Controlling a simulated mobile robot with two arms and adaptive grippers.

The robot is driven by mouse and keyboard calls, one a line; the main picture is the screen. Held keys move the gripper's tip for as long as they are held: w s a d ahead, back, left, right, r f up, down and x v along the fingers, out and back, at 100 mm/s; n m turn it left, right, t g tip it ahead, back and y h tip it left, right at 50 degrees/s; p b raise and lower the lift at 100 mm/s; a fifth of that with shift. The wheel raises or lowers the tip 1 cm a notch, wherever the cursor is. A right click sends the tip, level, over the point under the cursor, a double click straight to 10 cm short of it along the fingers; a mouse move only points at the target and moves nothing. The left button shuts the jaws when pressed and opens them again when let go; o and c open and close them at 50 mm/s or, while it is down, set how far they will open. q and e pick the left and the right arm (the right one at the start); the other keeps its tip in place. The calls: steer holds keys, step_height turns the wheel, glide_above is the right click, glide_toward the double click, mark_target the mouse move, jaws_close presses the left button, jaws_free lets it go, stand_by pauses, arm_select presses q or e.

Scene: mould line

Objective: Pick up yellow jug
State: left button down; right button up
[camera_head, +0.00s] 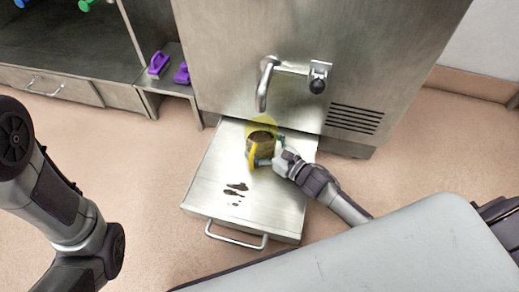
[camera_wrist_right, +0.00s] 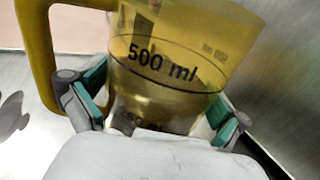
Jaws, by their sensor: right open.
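The yellow jug (camera_head: 262,127) is see-through, with dark contents, and stands on the metal pull-out tray (camera_head: 215,190) below the bent spout. My right gripper (camera_head: 268,161) is at the jug's near side. In the right wrist view the jug (camera_wrist_right: 175,62) shows "500 ml" in black and its handle on the left. There my right gripper (camera_wrist_right: 155,115) is open, with one green-padded finger on each side of the jug's lower part. I cannot tell whether the pads touch it. My left arm comes in at the left, but its gripper is out of view.
A metal spout (camera_head: 265,85) with a knob hangs from the steel machine (camera_head: 225,60) behind the jug. Purple items (camera_head: 158,64) sit on a low ledge at upper left. A handle (camera_head: 236,237) is on the tray's front.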

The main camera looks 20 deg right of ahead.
steer(key=shift+x, duration=0.75)
steer(key=c, duration=1.2)
steer(key=shift+r, duration=0.1)
steer(key=shift+c, duration=1.1)
